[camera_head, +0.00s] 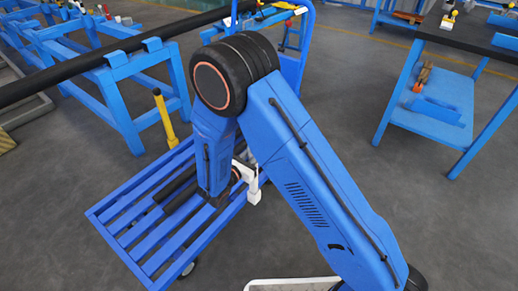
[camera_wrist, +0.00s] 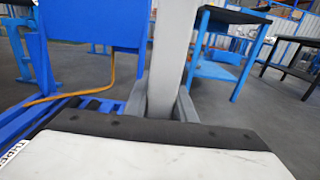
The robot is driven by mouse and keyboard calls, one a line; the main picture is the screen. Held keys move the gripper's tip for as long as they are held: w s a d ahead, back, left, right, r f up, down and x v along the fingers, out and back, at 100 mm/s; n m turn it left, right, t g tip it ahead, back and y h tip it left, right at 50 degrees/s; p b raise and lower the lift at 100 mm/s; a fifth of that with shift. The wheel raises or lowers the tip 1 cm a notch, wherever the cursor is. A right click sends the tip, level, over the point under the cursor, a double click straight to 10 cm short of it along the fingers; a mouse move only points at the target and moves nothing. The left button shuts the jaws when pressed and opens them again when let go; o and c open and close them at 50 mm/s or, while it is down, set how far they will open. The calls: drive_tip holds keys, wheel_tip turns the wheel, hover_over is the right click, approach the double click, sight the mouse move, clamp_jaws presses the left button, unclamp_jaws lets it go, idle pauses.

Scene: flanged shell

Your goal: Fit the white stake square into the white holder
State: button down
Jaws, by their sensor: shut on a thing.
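The white stake square (camera_wrist: 173,50) stands upright in the wrist view as a long pale bar that runs out of the top of the picture. My gripper (camera_wrist: 162,106) is shut on its lower part, with grey fingers on both sides. In the head view a white upright piece (camera_head: 253,187), probably the stake, shows beside my wrist at the cart's right edge. My arm hides most of the gripper there. I cannot make out the white holder for certain in either view, nor whether the stake touches it.
A blue slatted cart (camera_head: 124,224) with dark bars on it stands below my arm. A blue rack (camera_head: 122,92) carrying a long black pipe (camera_head: 100,57) and a yellow post (camera_head: 164,118) are at the left. A blue workbench (camera_head: 440,100) stands at the right. Grey floor between them is clear.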

wheel_tip(320, 180, down, 6)
drive_tip(key=shift+f, duration=0.2)
idle(2.9)
drive_tip(key=c, duration=1.4)
unclamp_jaws()
drive_tip(key=v, duration=1.7)
drive_tip(key=shift+s, duration=0.2)
drive_tip(key=shift+a, duration=0.15)
